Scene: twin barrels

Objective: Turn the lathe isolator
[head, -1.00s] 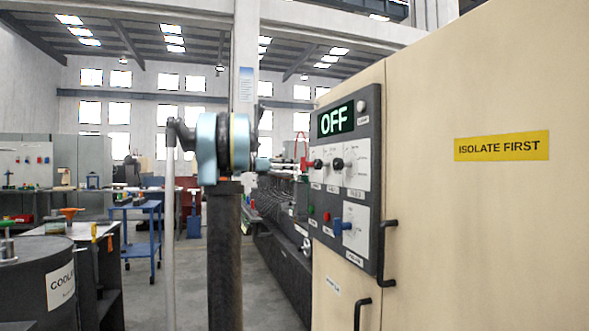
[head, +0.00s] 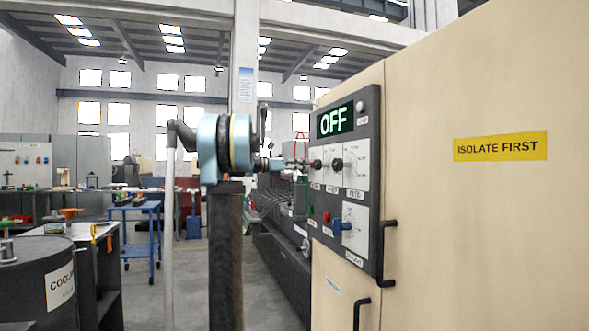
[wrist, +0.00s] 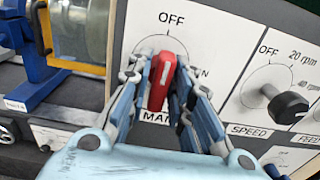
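The lathe isolator is a red knob (wrist: 162,80) on a white plate marked MAIN in the wrist view. Its pale stripe points up, near the OFF mark. My gripper (wrist: 163,70) has one finger on each side of the knob, and the pads look closed onto it. The exact contact is partly hidden by the fingers. In the head view my gripper (head: 290,163) reaches the left side of the control panel (head: 372,130). The panel's display (head: 336,120) reads OFF.
The black SPEED knob (wrist: 288,106) is close to the right of my gripper. A blue-handled switch (head: 340,225) sits lower on the panel. Black handles (head: 388,255) stick out from the beige cabinet (head: 480,230). A coolant barrel (head: 35,285) stands at the left.

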